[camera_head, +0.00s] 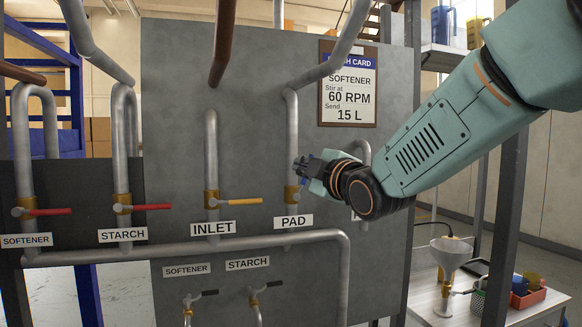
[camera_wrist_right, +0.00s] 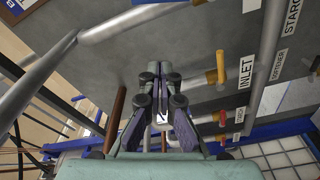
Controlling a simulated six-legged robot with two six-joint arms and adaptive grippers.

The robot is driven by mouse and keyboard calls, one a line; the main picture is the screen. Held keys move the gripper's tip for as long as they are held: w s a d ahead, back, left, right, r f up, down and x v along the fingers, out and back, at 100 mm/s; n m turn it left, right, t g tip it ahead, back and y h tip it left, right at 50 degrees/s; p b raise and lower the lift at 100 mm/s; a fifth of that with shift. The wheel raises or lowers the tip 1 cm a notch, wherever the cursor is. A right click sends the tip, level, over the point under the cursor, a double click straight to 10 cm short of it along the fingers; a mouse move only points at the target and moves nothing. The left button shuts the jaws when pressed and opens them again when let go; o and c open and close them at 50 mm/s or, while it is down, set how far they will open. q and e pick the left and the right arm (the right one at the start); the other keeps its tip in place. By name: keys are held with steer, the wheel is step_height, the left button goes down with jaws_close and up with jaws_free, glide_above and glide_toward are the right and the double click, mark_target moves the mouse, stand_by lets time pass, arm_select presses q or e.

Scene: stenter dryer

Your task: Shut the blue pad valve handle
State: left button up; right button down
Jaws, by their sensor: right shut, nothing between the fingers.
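The PAD valve has a brass body (camera_head: 291,194) on a grey vertical pipe, above the white PAD label (camera_head: 293,222). I cannot make out its blue handle; my right gripper covers the area just above and right of the brass body. My right gripper (camera_head: 304,170) is at the pipe, its fingers pointing left toward it; contact cannot be told. In the right wrist view its fingers (camera_wrist_right: 159,70) are close together with nothing seen between them. My left gripper is not in view.
The yellow INLET handle (camera_head: 240,201) sticks out sideways left of PAD; it shows in the right wrist view (camera_wrist_right: 220,67). Two red handles (camera_head: 152,207) are farther left. A card (camera_head: 348,90) hangs above right. A white table with a funnel (camera_head: 451,252) stands lower right.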

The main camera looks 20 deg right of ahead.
steer(key=w+d+p, duration=0.3)
steer(key=w+p, duration=0.2)
steer(key=w, duration=0.3)
steer(key=shift+w+d+f+n, duration=0.15)
steer(key=shift+w+f+n, duration=0.25)
steer(key=shift+s, duration=0.1)
stand_by(0.5)
